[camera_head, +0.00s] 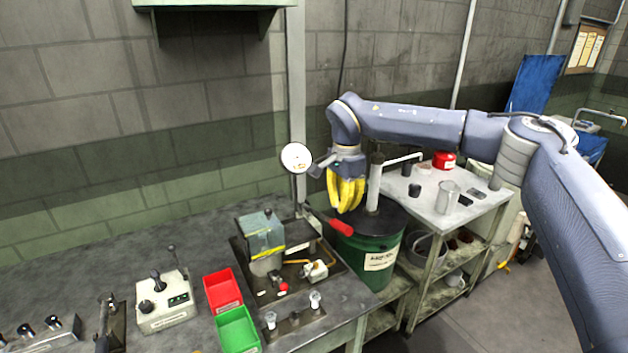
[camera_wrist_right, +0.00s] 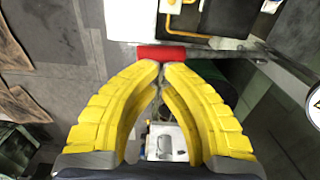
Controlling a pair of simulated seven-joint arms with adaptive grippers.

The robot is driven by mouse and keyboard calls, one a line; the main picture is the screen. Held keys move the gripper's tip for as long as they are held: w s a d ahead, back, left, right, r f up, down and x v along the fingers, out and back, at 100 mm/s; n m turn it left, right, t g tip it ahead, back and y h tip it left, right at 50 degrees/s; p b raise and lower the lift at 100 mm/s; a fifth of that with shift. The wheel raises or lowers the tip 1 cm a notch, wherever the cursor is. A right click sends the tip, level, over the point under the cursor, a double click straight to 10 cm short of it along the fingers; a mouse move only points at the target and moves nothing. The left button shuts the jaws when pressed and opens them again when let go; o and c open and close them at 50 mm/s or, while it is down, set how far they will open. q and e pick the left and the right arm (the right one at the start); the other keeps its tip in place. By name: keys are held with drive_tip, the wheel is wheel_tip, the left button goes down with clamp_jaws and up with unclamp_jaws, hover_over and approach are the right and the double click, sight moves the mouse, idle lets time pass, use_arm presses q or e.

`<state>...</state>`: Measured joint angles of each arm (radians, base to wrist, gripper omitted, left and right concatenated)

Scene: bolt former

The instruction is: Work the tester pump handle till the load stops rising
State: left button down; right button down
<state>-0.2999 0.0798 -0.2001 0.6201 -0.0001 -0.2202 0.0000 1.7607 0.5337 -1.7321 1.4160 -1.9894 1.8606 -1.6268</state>
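The tester (camera_head: 268,245) stands on the bench with a clear guard and a yellow band. Its pump handle has a red grip (camera_head: 341,227) sticking out to the right; the grip also shows in the right wrist view (camera_wrist_right: 175,53). A round white dial gauge (camera_head: 296,157) stands above the tester; its reading is too small to tell. My right gripper (camera_head: 346,210) has yellow fingers pointing down, just above the red grip. In the right wrist view its fingertips (camera_wrist_right: 162,66) meet at the grip's edge, with nothing seen between them. My left gripper is out of view.
A green drum (camera_head: 375,255) stands right behind the grip. Red (camera_head: 222,291) and green (camera_head: 238,330) bins and a control box (camera_head: 165,301) sit on the bench. A side table (camera_head: 440,215) holds a red can (camera_head: 443,160) and cups.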

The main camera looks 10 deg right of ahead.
wheel_tip(320, 180, up, 5)
drive_tip(key=shift+f, duration=3.45)
drive_tip(key=shift+s+f, duration=0.15)
drive_tip(key=shift+f, duration=6.4)
drive_tip(key=shift+r, duration=0.1)
drive_tip(key=shift+r, duration=6.4)
